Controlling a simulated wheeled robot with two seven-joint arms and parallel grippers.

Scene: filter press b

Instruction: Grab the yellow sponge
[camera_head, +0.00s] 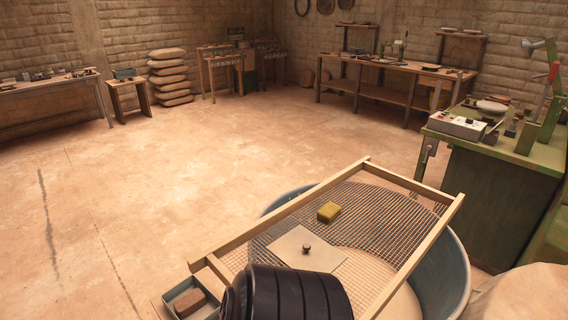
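The yellow sponge (329,211) is a small block lying on the wire mesh of a wooden-framed screen (415,242). Nothing touches it from above. A dark ribbed cylindrical shape (290,295), which may be part of my own arm, covers the near edge of the screen. Neither of my grippers can be made out in this view.
The screen rests across a round blue-grey tub (449,275). A pale square plate with a small knob (306,250) lies near the sponge. A tray with a brown block (188,302) is at lower left. A green bench (497,150) stands right. The floor at left is clear.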

